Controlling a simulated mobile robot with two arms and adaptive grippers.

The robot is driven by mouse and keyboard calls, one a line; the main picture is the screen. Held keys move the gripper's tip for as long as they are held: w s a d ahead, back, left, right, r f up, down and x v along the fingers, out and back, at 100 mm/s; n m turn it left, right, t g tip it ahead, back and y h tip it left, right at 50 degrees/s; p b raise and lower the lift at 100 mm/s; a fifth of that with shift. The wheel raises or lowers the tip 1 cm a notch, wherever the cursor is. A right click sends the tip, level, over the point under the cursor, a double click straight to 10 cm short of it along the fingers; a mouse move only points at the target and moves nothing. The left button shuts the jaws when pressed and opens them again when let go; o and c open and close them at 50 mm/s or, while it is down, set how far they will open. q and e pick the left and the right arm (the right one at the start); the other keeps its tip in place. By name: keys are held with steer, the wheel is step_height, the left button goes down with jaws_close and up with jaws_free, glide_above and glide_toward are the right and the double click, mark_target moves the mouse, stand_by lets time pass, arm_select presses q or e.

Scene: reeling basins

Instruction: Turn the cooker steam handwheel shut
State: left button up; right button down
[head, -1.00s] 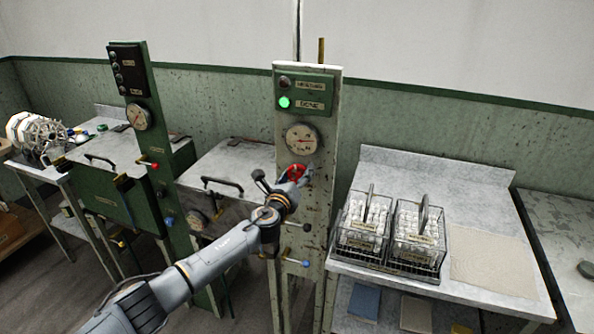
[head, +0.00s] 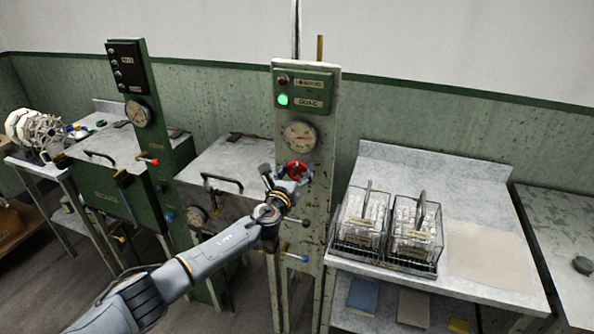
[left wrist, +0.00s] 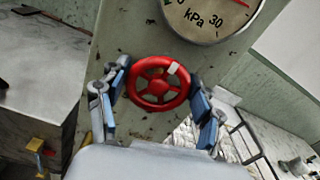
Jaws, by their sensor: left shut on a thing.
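The red handwheel (head: 298,170) is mounted on a pale, worn panel (head: 312,205), below a round gauge (head: 299,135). In the left wrist view the wheel (left wrist: 155,87) is seen face-on, with spokes and a white mark at its upper right rim. My left gripper (head: 289,176) is at the wheel, its blue-padded fingers on the left and right of the rim, shut on it. The gauge (left wrist: 212,14) reads in kPa and is partly cut off in the wrist view. My right gripper is not in view.
A lit green lamp (head: 283,100) sits above the gauge. Blue-ended (head: 304,259) and black-ended levers stick out of the panel below. A bench (head: 440,180) with wire racks of white pieces (head: 362,222) is at right; lidded basins stand left.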

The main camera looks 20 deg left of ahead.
arm_select(q)
steer(key=o, duration=1.2)
steer(key=shift+c, duration=0.2)
steer(key=shift+s, duration=0.1)
steer(key=s, duration=1.1)
steer(key=shift+s+a, duration=0.25)
steer(key=shift+s, duration=0.15)
